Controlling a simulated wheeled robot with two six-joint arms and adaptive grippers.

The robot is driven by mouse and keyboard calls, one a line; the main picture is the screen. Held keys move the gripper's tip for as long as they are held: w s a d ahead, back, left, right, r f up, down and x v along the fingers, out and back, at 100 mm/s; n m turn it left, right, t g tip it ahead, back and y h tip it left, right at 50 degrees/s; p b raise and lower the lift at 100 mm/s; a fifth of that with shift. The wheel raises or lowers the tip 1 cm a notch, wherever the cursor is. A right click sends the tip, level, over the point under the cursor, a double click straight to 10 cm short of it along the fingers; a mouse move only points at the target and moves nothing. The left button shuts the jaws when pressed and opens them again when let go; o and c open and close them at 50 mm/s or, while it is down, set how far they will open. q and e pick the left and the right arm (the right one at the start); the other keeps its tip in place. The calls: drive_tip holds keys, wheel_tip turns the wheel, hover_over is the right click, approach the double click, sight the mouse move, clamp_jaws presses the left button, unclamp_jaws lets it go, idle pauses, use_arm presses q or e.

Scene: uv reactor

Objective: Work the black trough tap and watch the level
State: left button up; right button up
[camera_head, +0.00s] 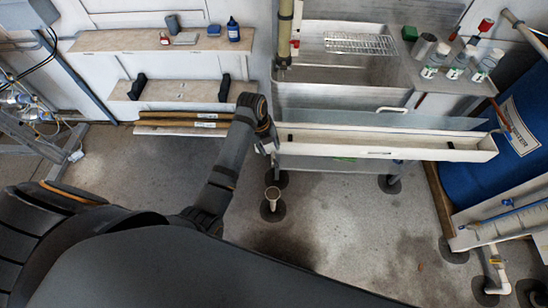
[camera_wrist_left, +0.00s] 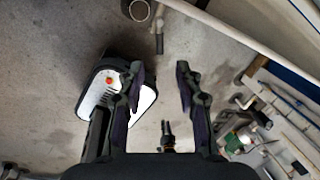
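The long white trough (camera_head: 376,153) runs left to right in the middle of the head view. Small dark fittings show at its inner ends, but I cannot tell whether either is the black tap. I cannot make out a water level in it. My left gripper (camera_head: 268,146) is beside the trough's left end, pointing down. In the left wrist view its two fingers (camera_wrist_left: 159,70) are spread with nothing between their tips. A grey pipe (camera_wrist_left: 159,37) shows beyond them. My right gripper is out of view.
A blue barrel (camera_head: 515,140) and a white panel with pipes stand at the right. Shelves (camera_head: 150,41) line the back left. The floor in front is mostly clear.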

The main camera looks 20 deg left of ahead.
sight(275, 162)
use_arm(q)
drive_tip(key=f, duration=0.3)
drive_tip(key=d+f, duration=0.1)
drive_tip(key=f, duration=0.2)
drive_tip(key=w+f+b, duration=0.1)
drive_tip(key=f, duration=0.3)
drive_tip(key=shift+w+d, duration=0.1)
drive_tip(key=shift+d, duration=0.15)
clamp_jaws()
